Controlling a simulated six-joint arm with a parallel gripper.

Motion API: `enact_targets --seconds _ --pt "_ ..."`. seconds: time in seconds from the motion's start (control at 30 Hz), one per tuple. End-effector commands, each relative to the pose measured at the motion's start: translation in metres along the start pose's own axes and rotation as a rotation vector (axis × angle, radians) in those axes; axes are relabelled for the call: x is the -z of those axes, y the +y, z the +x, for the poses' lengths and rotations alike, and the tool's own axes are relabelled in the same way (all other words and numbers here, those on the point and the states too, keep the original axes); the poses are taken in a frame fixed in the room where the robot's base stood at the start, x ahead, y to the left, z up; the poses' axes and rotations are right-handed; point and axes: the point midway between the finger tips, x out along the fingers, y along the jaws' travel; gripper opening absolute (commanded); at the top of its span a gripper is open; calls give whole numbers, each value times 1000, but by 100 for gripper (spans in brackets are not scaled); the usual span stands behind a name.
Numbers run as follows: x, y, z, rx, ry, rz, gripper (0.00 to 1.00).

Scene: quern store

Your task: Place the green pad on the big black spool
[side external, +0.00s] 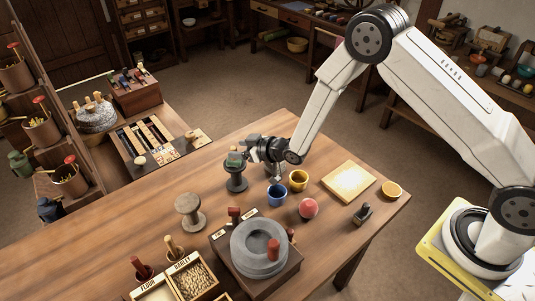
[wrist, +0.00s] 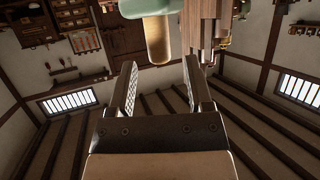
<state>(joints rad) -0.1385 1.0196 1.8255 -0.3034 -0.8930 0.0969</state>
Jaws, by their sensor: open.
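The big black spool (side external: 236,182) stands upright on the table, left of the blue cup. The green pad (side external: 234,156) is at the spool's top and seems to rest on it; the gripper partly hides the contact. In the wrist view, the pad (wrist: 150,8) is cut off by the top edge, with a tan peg-like handle (wrist: 158,42) on it. My gripper (side external: 246,152) is beside the pad at spool-top height. In the wrist view, the jaws (wrist: 160,72) are apart with nothing gripped between them, and the pad lies beyond the fingertips.
A blue cup (side external: 277,194) and a yellow cup (side external: 298,180) stand close to the right of the spool. A pale wooden spool (side external: 189,212), a quern stone (side external: 259,248) and a red ball (side external: 308,208) stand nearer the front. The table behind the spool is mostly clear.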

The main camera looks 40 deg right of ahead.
Motion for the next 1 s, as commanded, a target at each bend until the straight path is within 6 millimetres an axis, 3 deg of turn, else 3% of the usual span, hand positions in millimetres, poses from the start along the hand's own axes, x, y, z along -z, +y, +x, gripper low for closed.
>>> enact_targets --seconds 0.5,1.0 --pt "0 0 -60 -1 0 0 65" --pt "0 0 -73 -1 0 0 65"
